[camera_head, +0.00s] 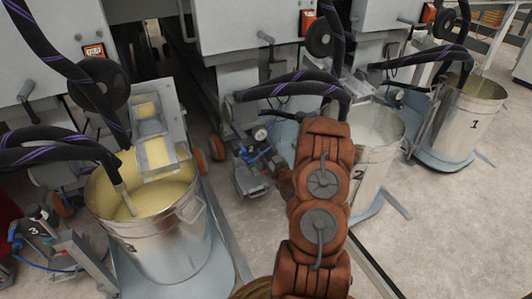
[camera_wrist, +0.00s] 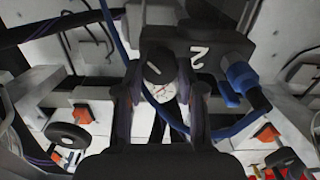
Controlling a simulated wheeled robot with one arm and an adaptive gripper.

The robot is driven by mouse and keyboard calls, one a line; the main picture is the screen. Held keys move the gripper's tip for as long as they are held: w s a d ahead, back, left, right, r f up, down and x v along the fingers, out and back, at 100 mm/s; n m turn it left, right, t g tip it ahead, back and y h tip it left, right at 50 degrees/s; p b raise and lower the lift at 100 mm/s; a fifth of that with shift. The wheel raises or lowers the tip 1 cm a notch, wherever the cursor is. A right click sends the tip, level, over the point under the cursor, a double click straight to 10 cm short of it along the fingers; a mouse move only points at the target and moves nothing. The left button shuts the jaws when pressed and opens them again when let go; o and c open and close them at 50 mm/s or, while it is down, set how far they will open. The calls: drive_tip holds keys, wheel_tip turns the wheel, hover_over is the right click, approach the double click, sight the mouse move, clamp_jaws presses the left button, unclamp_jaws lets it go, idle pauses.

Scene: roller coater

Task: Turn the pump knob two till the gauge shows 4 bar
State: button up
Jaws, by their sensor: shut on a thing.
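The pump marked with a white 2 (camera_wrist: 197,54) fills the upper middle of the wrist view, upside down. Its black knob (camera_wrist: 158,66) has a pale pointer line. My gripper (camera_wrist: 161,74) is shut on the knob, with one dark finger on each side. The round white gauge (camera_wrist: 163,92) shows close by the knob, with some red on its face. Its needle and numbers are too small and blurred to read. My gripper is hidden there.
Blue hoses (camera_wrist: 238,76) run at the pump's side. Metal bucket 2 (camera_head: 372,165) stands right behind my arm. Bucket 3 (camera_head: 165,240) with yellow liquid is at left, bucket 1 (camera_head: 468,115) far right. Black hoses (camera_head: 290,85) hang overhead. The floor (camera_head: 450,230) at right is free.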

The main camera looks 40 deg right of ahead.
drive_tip(key=m+p, duration=0.1)
drive_tip(key=p, duration=0.1)
drive_tip(key=m+p, duration=0.2)
drive_tip(key=p, duration=0.1)
drive_tip(key=shift+r, duration=0.35)
drive_tip(key=m+p, duration=0.4)
drive_tip(key=p, duration=0.1)
drive_tip(key=shift+f+m, duration=0.2)
drive_tip(key=shift+m, duration=0.1)
drive_tip(key=m+p, duration=0.2)
drive_tip(key=m, duration=0.2)
drive_tip(key=shift+f+m, duration=0.15)
drive_tip(key=shift+m, duration=0.15)
drive_tip(key=m, duration=0.9)
drive_tip(key=shift+f+b, duration=0.15)
drive_tip(key=shift+b, duration=0.15)
drive_tip(key=m+b, duration=0.1)
drive_tip(key=m, duration=0.3)
drive_tip(key=shift+m, duration=0.3)
drive_tip(key=m+b, duration=0.2)
drive_tip(key=m, duration=0.3)
drive_tip(key=shift+m+b, duration=0.8)
drive_tip(key=shift+m, duration=1.5)
